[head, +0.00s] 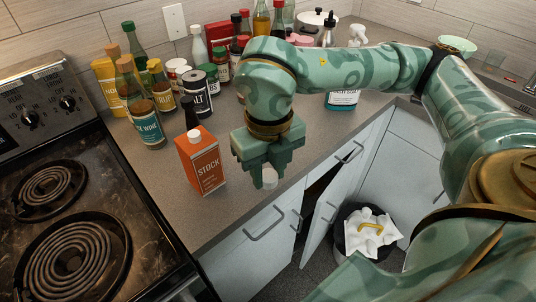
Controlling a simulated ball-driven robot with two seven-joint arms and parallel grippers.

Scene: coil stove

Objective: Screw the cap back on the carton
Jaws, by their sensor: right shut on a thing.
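The orange carton marked STOCK (203,166) stands upright on the counter, between the stove and my right gripper. A small white spout (193,133) shows on its top. My right gripper (267,173) points down to the right of the carton, apart from it, near the counter's front edge. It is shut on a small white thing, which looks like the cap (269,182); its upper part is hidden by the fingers. My left gripper is not in view.
The coil stove (75,215) is at the left. A cabinet door (335,205) stands open below the counter, near a bin (340,240).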

